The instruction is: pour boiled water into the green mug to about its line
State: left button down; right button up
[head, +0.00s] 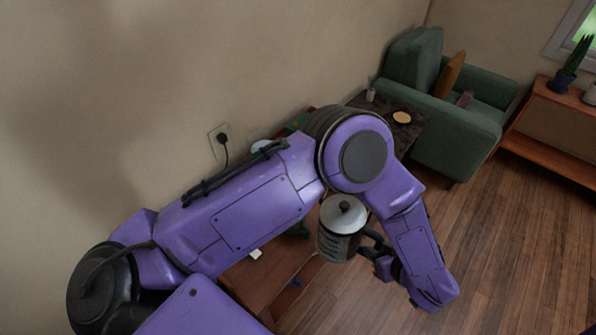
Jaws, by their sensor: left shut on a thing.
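My left gripper (371,249) is shut on a kettle (338,246). The kettle has a pale round lid with a black knob and a dark grey body. It looks close to upright and is held beside the front edge of a wooden table (262,281). My left arm crosses the view and covers most of the table. I cannot make out the green mug for certain. A dark green thing (299,230) shows only in part under my arm, and I cannot tell what it is. My right gripper is out of view.
A small white item (255,254) lies on the table. A wall socket (219,139) with a black plug is behind. A dark side table (423,127) bears a round tan thing (402,117). A green armchair (462,132) and a low shelf (555,158) stand beyond. Wooden floor (490,255) is clear at right.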

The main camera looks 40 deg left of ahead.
pick_arm(q)
notch_tip(320, 180, down, 4)
jog(key=b, duration=0.3)
jog(key=shift+w+a+r, duration=0.1)
jog(key=shift+a+r, duration=0.05)
jog(key=shift+w+f+b, duration=0.1)
jog(key=shift+f+b, duration=0.35)
jog(key=shift+f, duration=0.05)
jog(key=shift+r, duration=0.15)
